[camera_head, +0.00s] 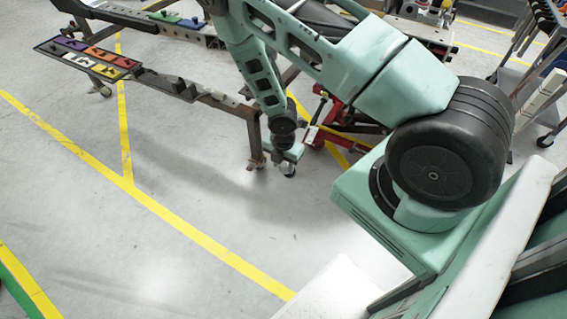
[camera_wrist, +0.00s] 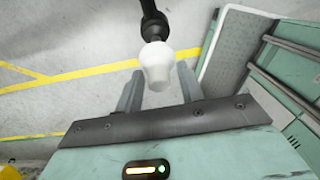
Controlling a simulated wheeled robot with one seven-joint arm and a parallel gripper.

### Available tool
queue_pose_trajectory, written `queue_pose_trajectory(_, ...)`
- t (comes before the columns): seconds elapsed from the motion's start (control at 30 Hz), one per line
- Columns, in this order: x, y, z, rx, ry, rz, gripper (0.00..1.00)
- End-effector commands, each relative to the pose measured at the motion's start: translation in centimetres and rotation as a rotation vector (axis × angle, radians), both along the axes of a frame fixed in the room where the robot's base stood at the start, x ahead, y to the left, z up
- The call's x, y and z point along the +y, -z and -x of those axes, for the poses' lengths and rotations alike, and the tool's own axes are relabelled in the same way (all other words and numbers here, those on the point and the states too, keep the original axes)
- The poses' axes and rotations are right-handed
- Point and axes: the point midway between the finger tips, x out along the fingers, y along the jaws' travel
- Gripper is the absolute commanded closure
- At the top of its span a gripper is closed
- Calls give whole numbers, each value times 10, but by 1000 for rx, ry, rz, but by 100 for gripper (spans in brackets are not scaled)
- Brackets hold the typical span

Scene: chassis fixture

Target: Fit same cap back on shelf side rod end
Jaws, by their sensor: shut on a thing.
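In the wrist view, a white rounded cap (camera_wrist: 156,68) sits between the two grey fingers of my gripper (camera_wrist: 158,80), which is shut on it. A black rod end (camera_wrist: 153,24) comes in from the top of the wrist view and meets or overlaps the cap's upper end. I cannot tell whether the cap is seated on it or only in line with it. In the head view my gripper (camera_head: 287,158) hangs low beside the frame's corner leg, and the cap cannot be made out there.
A dark metal chassis frame (camera_head: 215,97) on castors stands behind my gripper. Its left arm carries a panel with coloured blocks (camera_head: 88,53). A red jack (camera_head: 325,120) stands to the right. Grey floor with yellow lines (camera_head: 190,230) is open at front left.

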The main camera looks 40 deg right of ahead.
Motion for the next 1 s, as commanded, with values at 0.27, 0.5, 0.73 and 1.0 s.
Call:
queue_pose_trajectory(0.27,-3,7,-1,1,0,0,98)
queue_pose_trajectory(0.5,-6,13,-2,0,-1,0,98)
queue_pose_trajectory(0.73,-8,19,-3,0,0,0,98)
queue_pose_trajectory(1.0,-11,26,-4,0,0,0,98)
